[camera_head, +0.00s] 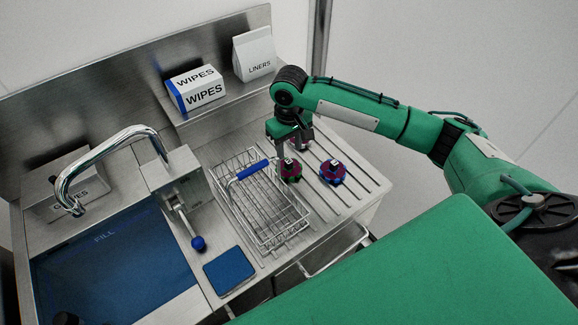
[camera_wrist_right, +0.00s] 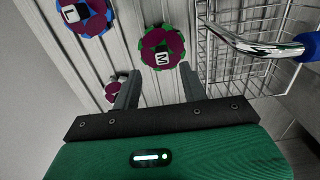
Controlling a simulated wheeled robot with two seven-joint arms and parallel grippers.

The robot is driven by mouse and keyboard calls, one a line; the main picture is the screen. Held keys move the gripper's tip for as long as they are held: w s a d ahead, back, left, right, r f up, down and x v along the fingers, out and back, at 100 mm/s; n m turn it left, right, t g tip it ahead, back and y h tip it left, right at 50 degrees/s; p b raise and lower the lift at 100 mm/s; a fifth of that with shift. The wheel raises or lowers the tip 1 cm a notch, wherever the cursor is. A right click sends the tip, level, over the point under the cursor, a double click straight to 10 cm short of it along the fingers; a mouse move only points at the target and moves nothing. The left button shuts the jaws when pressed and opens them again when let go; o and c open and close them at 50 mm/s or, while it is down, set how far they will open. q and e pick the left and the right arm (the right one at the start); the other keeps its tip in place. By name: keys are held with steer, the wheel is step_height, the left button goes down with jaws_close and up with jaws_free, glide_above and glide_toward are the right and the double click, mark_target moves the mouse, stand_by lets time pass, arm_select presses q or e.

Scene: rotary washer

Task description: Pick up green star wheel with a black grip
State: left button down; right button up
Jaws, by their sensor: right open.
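A green star wheel (camera_head: 290,171) lies on the ribbed steel drainboard, right beside the wire basket. My left gripper is not in view.
A blue and maroon wheel (camera_head: 333,172) lies to the right of the green one. A pale and maroon wheel (camera_wrist_right: 115,91) is beside the left finger. The wire basket (camera_head: 262,217) with a blue handle (camera_head: 252,169) stands close on the left. The front right drainboard is clear.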

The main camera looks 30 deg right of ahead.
mark_target(289, 160)
step_height(289, 160, down, 2)
steer(key=shift+s+a+p, duration=0.1)
steer(key=shift+p, duration=0.3)
step_height(289, 160, down, 4)
steer(key=shift+r+p, duration=0.25)
steer(key=shift+p, duration=0.15)
steer(key=shift+f, duration=0.25)
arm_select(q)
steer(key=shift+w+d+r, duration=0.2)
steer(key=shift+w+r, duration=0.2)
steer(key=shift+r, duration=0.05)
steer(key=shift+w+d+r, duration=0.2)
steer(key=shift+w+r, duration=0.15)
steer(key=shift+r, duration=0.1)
arm_select(e)
jaws_close()
steer(key=shift+r, duration=0.1)
